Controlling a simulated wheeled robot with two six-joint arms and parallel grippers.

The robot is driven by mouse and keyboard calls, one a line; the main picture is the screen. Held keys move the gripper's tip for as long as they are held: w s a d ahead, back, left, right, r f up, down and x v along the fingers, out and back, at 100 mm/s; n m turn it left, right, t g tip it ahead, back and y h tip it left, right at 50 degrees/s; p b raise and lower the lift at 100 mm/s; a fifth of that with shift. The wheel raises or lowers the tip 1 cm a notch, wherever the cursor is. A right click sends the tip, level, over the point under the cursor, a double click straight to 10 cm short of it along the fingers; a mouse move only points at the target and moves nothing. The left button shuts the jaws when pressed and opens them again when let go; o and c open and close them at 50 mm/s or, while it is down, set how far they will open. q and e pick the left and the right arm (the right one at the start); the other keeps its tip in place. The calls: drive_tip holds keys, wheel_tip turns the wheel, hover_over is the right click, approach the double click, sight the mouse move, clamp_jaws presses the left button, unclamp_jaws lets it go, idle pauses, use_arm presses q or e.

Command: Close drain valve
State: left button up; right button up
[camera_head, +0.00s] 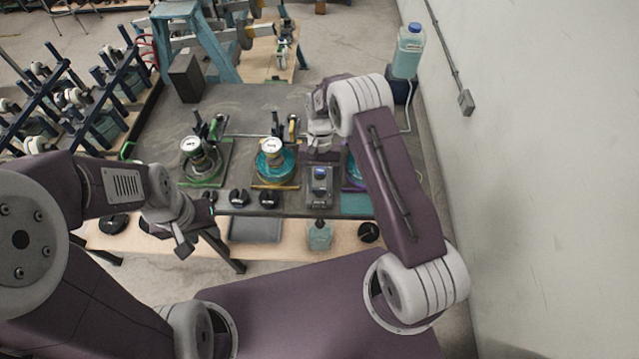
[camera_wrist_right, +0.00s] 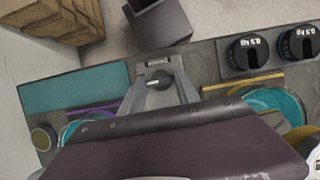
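The worktable (camera_head: 262,98) carries several valve stations, and I cannot read which one is the drain valve. A small grey unit with a dark knob and a pale pointer (camera_wrist_right: 161,81) shows in the right wrist view, below a small label plate. My right gripper (camera_head: 319,143) is over the table's right part, behind a grey fixture with a blue top (camera_head: 320,186). In the wrist view two grey fingers (camera_wrist_right: 166,92) stand apart, with the knob between their tips; contact is unclear. My left gripper (camera_head: 186,244) hangs at the table's front left; its opening is unclear.
A green-edged station (camera_head: 200,160) and a yellow-edged station (camera_head: 273,168) stand left of my right gripper. Black round dials (camera_head: 240,198) sit at the front edge. A blue bottle (camera_head: 408,50) stands at the back right, near the wall (camera_head: 550,150).

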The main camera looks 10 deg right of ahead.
drive_tip(key=o, duration=0.4)
drive_tip(key=b+v, duration=0.2)
drive_tip(key=v, duration=0.7)
drive_tip(key=shift+w+b, duration=0.1)
drive_tip(key=shift+b, duration=0.25)
